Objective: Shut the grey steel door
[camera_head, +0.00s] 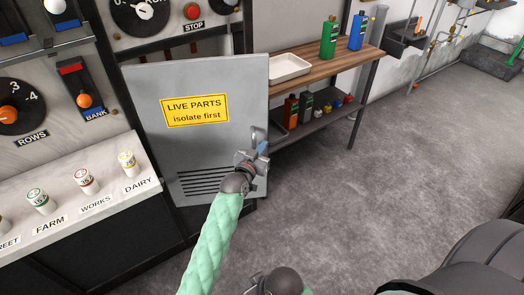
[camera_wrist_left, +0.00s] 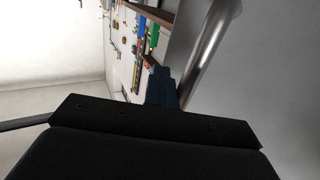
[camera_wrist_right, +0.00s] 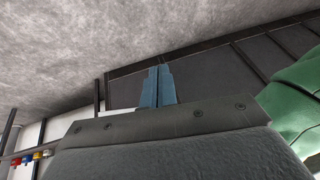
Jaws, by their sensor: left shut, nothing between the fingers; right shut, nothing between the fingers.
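The grey steel door (camera_head: 222,140) has a yellow "LIVE PARTS isolate first" label and vent slots low down. It stands open, its face toward me and its right edge out in front of the wooden shelf. A metal handle (camera_head: 254,134) is near its right edge. My left gripper (camera_head: 264,148) is shut and empty beside the handle; touching or apart is unclear. In the left wrist view its blue fingers (camera_wrist_left: 161,88) are together next to a shiny metal bar (camera_wrist_left: 205,50). My right gripper's blue fingers (camera_wrist_right: 156,87) are together and empty, with floor beyond.
Behind the door's right edge, a wooden shelf (camera_head: 325,56) bears a white tray (camera_head: 290,67) and bottles. The floor (camera_head: 400,165) at the right is clear.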

